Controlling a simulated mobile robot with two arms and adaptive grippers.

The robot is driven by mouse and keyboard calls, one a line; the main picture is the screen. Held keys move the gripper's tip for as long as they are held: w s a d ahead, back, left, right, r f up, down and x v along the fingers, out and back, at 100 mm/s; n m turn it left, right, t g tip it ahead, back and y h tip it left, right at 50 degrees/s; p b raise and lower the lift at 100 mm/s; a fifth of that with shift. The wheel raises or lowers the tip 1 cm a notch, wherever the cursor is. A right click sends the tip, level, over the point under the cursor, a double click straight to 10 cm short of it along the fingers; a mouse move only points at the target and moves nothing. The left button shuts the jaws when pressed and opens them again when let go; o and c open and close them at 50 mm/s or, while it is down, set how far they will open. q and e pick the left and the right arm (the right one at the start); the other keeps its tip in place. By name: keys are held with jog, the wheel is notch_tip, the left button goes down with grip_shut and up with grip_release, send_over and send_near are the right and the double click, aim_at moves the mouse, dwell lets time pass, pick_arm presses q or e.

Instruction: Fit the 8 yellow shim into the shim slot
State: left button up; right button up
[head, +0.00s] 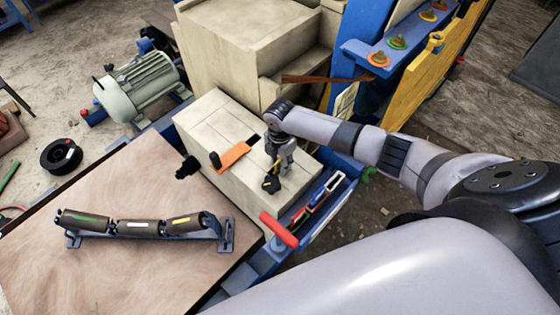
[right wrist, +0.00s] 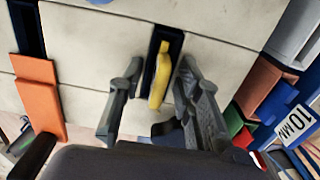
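The yellow shim (right wrist: 160,76) lies lengthwise at a dark slot (right wrist: 174,42) in the pale block, its far end over or in the opening; I cannot tell how deep. In the head view, only a little of its yellow shows below my right gripper (head: 280,164), beside a black knob (head: 271,185). In the right wrist view, my right gripper (right wrist: 158,88) has its fingers apart, one on each side of the shim, with gaps visible. My left gripper is out of view.
An orange plate (head: 234,155) with a black knob sits in another slot of the pale block (head: 212,114). A rack with coloured pieces (head: 318,200) and a red handle (head: 278,230) stand at the right edge. A roller frame (head: 145,236) lies on the wooden table (head: 120,185).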

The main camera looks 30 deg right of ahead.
notch_tip(320, 180, up, 12)
dwell(0.6)
jog(key=shift+r, duration=0.1)
dwell(0.6)
